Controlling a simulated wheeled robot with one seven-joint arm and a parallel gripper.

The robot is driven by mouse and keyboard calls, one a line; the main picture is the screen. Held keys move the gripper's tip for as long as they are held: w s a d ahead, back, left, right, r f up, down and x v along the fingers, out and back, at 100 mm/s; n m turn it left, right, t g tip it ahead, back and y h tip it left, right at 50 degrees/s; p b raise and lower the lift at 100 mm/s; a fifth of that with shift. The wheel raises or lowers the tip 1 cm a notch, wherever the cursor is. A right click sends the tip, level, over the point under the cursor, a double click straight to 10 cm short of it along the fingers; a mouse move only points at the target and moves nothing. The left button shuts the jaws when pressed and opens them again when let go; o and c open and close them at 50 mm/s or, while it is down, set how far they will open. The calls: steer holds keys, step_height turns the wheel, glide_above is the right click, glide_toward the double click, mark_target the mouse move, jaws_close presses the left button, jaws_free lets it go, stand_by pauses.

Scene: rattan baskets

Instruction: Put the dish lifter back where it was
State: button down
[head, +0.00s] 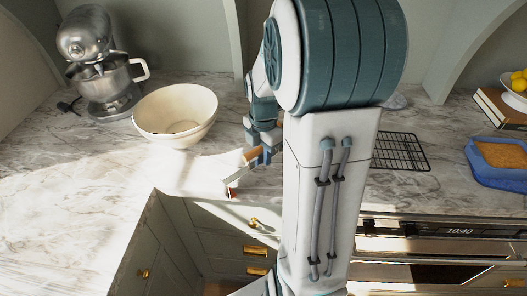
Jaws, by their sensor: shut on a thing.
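My gripper (261,156) is near the middle of the head view, low over the front part of the marble counter. It is shut on the dish lifter (237,177), near a brown, wood-like part beside the blue fingertips. A pale, thin part of the lifter reaches down and left, close to the counter's front edge. I cannot tell whether the lifter touches the counter. My arm hides the counter just to the right of the gripper.
A cream bowl (175,112) stands left of the gripper, with a stand mixer (101,65) behind it. A black wire rack (400,151) and a blue dish (499,163) are to the right. Drawers (223,243) are below the counter edge. The left counter is clear.

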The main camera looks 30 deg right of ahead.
steer(key=shift+f, duration=0.15)
steer(key=c, duration=1.3)
jaws_free()
steer(key=shift+o, duration=0.2)
